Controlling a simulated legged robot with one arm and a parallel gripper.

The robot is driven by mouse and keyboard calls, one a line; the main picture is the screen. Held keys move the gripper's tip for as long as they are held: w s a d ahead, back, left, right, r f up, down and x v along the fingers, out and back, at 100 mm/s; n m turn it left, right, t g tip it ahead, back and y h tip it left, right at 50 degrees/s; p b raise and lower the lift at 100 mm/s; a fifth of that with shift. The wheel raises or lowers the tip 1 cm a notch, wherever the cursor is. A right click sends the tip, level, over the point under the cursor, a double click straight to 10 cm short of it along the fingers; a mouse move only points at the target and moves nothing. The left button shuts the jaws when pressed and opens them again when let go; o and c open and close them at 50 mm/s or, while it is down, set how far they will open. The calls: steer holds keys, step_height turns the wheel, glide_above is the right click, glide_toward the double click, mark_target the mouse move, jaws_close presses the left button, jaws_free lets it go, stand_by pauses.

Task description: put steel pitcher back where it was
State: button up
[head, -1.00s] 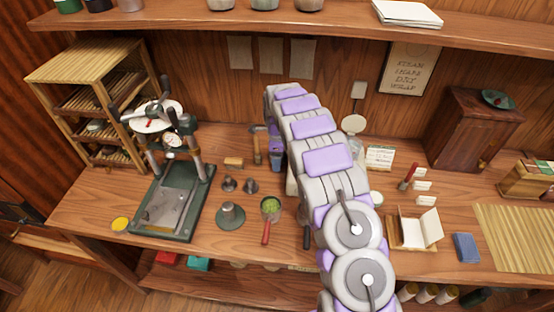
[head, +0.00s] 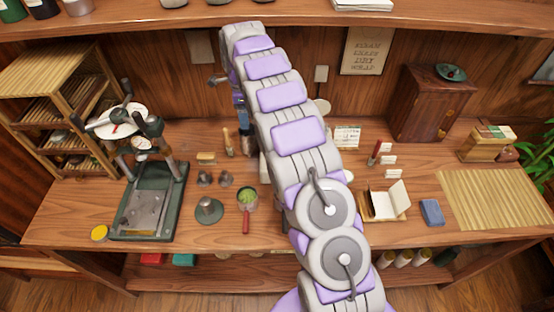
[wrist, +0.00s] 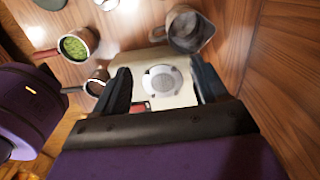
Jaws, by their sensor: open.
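The steel pitcher (wrist: 187,28) stands at the top of the wrist view, beyond my fingertips, its open mouth showing. I cannot make it out clearly in the head view, where my arm covers much of that area. My gripper (wrist: 162,78) is open, with its two dark fingers apart and nothing held between them. Below the fingers, a pale square device with a round grey disc (wrist: 162,80) shows in the gap. In the head view my gripper (head: 241,112) hangs over the back of the bench, left of my arm.
A dark press (head: 150,205) stands left. An open booklet (head: 385,203), a blue block (head: 431,211) and a wooden cabinet (head: 432,104) are right. The upper shelf (head: 300,25) is overhead.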

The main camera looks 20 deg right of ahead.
steer(key=s+d+r+n, duration=0.1)
steer(key=s+r+n, duration=0.45)
steer(key=s, duration=0.55)
steer(key=s+r+n, duration=0.4)
steer(key=s+r, duration=0.2)
steer(key=s, duration=0.5)
steer(key=s+f+n+g, duration=0.1)
steer(key=s+f+n, duration=0.2)
steer(key=s+n, duration=0.8)
steer(key=s+a, duration=0.1)
steer(key=s, duration=1.8)
steer(key=shift+s+f+n+g, duration=0.15)
steer(key=shift+s+n+g, duration=0.1)
steer(key=shift+n+g, duration=0.15)
